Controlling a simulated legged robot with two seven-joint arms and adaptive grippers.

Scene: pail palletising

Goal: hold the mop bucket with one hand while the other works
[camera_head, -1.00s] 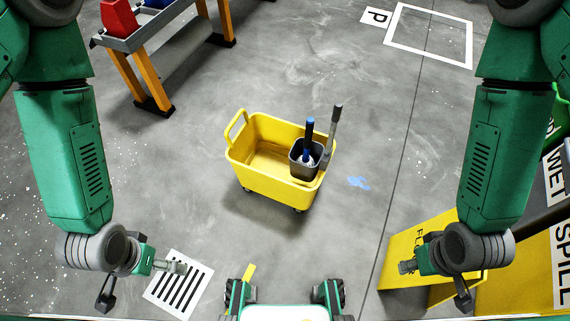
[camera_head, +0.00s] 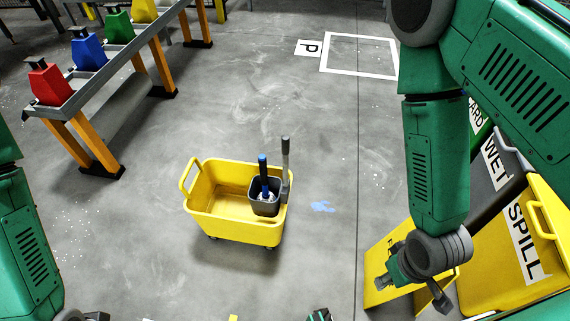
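The yellow mop bucket (camera_head: 225,219) stands upright on its wheels on the grey floor, left of the middle of the view. Its loop handle (camera_head: 188,176) is at its left end. A grey wringer (camera_head: 264,204) sits at its right end, with a blue-topped handle (camera_head: 263,172) in it and a grey lever (camera_head: 286,160) rising beside it.
A grey rack (camera_head: 112,68) on orange legs holds red, blue, green and yellow pails at upper left. A yellow sign (camera_head: 376,262) and a yellow spill bin (camera_head: 490,275) are at right. A blue spill (camera_head: 323,207) lies right of the bucket. The floor beyond is clear.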

